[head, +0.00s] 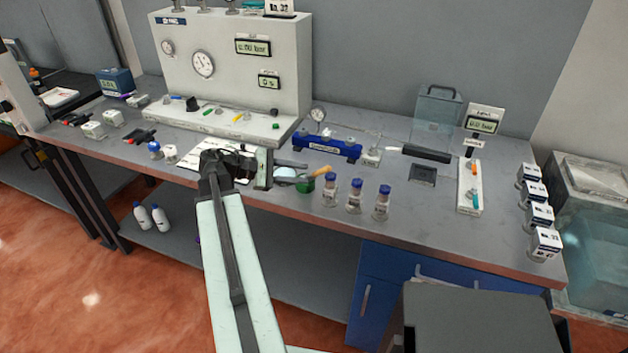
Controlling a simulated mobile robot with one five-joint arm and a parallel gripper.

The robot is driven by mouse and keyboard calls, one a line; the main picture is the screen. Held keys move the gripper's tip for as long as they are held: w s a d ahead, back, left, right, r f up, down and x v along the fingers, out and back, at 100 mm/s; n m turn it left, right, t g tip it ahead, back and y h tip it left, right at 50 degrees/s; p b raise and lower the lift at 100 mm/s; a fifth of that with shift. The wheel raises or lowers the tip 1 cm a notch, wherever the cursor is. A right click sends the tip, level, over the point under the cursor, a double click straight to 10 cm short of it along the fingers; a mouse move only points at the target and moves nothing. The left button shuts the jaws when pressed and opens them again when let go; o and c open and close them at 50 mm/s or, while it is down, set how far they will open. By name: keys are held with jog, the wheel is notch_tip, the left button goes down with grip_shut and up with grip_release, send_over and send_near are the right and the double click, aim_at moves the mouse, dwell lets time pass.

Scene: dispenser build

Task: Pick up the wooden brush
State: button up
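A tan wooden piece, which looks like the handle of the wooden brush (320,172), shows near the front edge of the bench, left of the blue-capped bottles. It slants up to the right beside a small green container (305,185). Its other end is hidden or too small to make out. My gripper (303,172) reaches in from the left over the bench. Its two grey fingers look parted, with their tips close to the left end of the wooden piece. I cannot tell whether they touch it.
Several blue-capped bottles (354,197) stand just right of the wooden piece. A blue rack (327,147) lies behind it. A large white gauge panel (232,65) stands at the back.

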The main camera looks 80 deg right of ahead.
jog(key=b+x, duration=0.2)
jog(key=x, duration=0.5)
jog(key=shift+s+f+b, duration=0.25)
jog(key=shift+b, duration=0.05)
grip_shut()
